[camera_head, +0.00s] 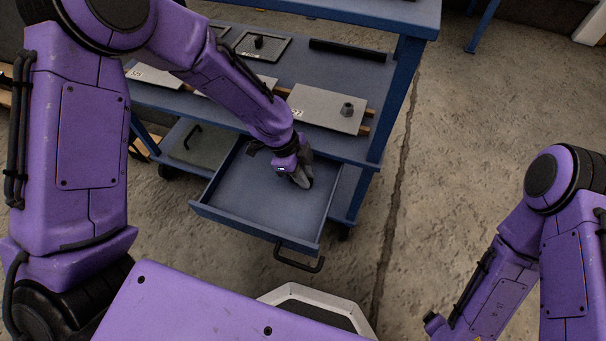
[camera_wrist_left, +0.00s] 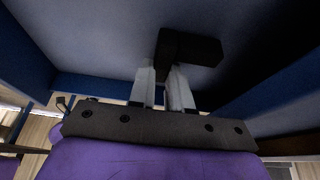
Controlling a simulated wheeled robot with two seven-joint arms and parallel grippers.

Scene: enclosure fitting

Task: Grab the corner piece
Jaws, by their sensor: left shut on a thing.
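My left gripper (camera_head: 301,180) is inside the open blue drawer (camera_head: 240,200), pointing down near its right side. In the left wrist view, the two pale fingers of my left gripper (camera_wrist_left: 163,88) are shut on a black L-shaped corner piece (camera_wrist_left: 192,46). One leg of the piece sits between the fingertips and the other sticks out to the right. The drawer floor lies behind it; I cannot tell whether the piece touches it. In the head view the gripper hides the piece. My right arm shows at the lower right, but its gripper is out of frame.
The drawer has a black handle (camera_head: 299,262) at its front. On the blue workbench (camera_head: 290,68) above lie a grey plate with a hex knob (camera_head: 326,110), a framed plate (camera_head: 262,46) and a black bar (camera_head: 347,50). The concrete floor to the right is clear.

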